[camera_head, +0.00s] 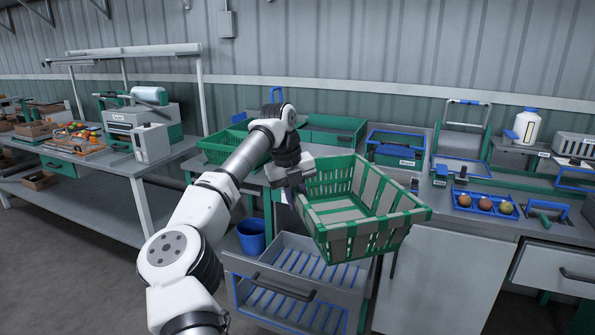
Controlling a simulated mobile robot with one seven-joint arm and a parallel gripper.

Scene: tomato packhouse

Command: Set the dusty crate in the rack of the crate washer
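The dusty crate (372,238) is green with grey patches on its slatted walls and floor. It hangs tilted in the air, in front of the counter edge. My gripper (297,192) is at the crate's left rim and appears shut on it; the crate hides part of the fingertips. Below the crate, a grey drawer-like unit is pulled out at the front. Its slatted, blue-edged rack (285,302), which I take for the crate washer's rack, is partly hidden by the crate. The crate is above the rack and apart from it.
Another green crate (215,153) stands on the counter at left. A blue bucket (251,238) stands left of the drawer. A tray of tomatoes (484,203) and a white jug (527,127) are on the right counter. A workbench with a machine (140,125) is at left.

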